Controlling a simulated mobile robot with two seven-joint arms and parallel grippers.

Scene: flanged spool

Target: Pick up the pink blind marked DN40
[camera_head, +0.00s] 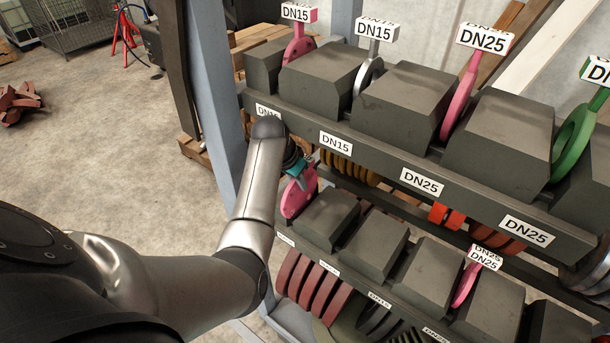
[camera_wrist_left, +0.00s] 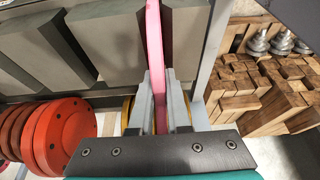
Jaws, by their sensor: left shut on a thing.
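A pink blind (camera_head: 299,197) is at the left end of the lower shelf row, beside a dark block. My left gripper (camera_head: 300,172) reaches down to its top from the left and is shut on it. In the left wrist view the pink blind (camera_wrist_left: 154,45) shows as a thin upright plate between the two grey fingers of my left gripper (camera_wrist_left: 159,90). My right gripper is not in view.
The upper shelf holds dark blocks with pink blinds tagged DN15 (camera_head: 299,13) and DN25 (camera_head: 485,38), a grey one and a green one (camera_head: 574,145). Another pink blind (camera_head: 466,285) stands lower right. The blue-grey rack post (camera_head: 222,90) is close to my left arm. Red discs (camera_wrist_left: 62,133) hang nearby.

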